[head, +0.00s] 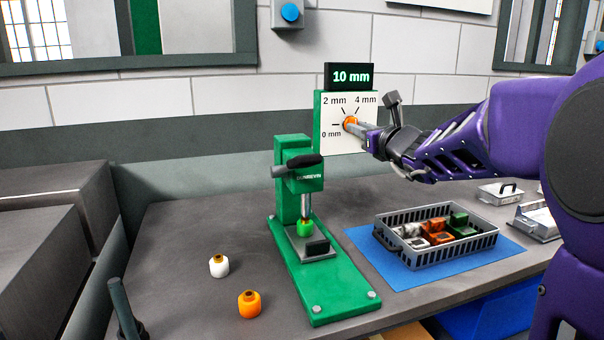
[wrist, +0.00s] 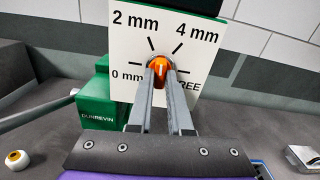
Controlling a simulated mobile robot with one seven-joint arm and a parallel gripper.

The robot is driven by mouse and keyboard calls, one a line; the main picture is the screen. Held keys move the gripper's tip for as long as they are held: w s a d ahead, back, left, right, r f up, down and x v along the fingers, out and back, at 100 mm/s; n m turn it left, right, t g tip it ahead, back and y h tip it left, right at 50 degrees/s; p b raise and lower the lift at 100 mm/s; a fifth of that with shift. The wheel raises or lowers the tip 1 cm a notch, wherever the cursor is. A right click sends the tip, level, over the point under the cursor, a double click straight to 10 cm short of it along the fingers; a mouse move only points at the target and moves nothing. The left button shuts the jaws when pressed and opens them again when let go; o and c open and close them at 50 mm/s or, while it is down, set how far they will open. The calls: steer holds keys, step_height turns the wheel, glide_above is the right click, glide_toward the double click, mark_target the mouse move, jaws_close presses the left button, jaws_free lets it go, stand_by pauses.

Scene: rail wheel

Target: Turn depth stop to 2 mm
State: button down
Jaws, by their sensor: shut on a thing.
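The depth stop is an orange knob (head: 348,122) on a white dial plate (head: 331,138) marked 0 mm, 2 mm and 4 mm. In the wrist view the knob (wrist: 158,66) sits below and between the 2 mm and 4 mm marks, and a partly hidden label ending in "REE" is at the right. My gripper (head: 356,126) reaches in from the right and is shut on the knob. Its two fingers (wrist: 160,82) flank the knob in the wrist view. Which mark the knob points to is hard to tell. The display (head: 350,76) above reads 10 mm.
The green press (head: 340,285) stands below the dial, with a green-capped piece (head: 304,228) under its ram. A white piece (head: 219,266) and an orange piece (head: 249,304) stand left of it. A grey basket (head: 437,259) of coloured parts sits on a blue mat (head: 395,279) at right.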

steer(key=n+b, duration=0.1)
steer(key=n, duration=0.3)
steer(key=shift+b, duration=0.3)
steer(key=shift+n, duration=0.4)
steer(key=c, duration=0.7)
jaws_free()
steer(key=shift+v, duration=3.55)
